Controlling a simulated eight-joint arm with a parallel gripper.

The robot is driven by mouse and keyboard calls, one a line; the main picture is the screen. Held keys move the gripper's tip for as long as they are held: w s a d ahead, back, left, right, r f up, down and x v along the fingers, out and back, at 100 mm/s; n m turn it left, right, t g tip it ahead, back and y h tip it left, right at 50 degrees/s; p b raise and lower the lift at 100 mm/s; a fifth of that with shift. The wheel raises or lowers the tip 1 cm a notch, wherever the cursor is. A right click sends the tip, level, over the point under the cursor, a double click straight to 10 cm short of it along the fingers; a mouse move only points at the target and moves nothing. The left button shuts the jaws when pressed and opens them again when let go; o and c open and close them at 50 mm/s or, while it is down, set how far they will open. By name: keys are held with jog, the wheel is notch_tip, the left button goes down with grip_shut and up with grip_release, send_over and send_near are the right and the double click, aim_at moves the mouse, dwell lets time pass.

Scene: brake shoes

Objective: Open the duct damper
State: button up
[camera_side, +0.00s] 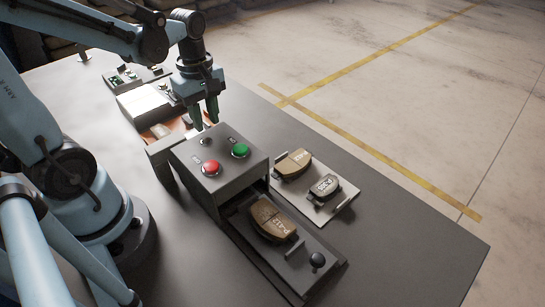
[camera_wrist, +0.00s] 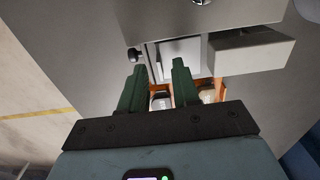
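I cannot clearly pick out a duct damper in either view. My gripper (camera_side: 205,115) points down just behind the grey control box (camera_side: 218,172). Its two green fingers are apart, with nothing seen between them; they also show in the wrist view (camera_wrist: 158,68). Below and beyond the fingers in the wrist view are a white block (camera_wrist: 181,50) and orange-brown parts (camera_wrist: 220,88), partly hidden by the fingers. A small dark knob (camera_wrist: 134,54) sits left of the white block, apart from the fingers.
The control box carries a red button (camera_side: 211,167) and a green button (camera_side: 239,150). A brown brake shoe (camera_side: 271,219) lies on a dark slide with a black knob (camera_side: 317,260). A light plate (camera_side: 338,205) holds more brake shoes. The table's right front is clear.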

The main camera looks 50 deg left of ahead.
jog(key=shift+f, duration=0.4)
grip_shut()
dwell(1.3)
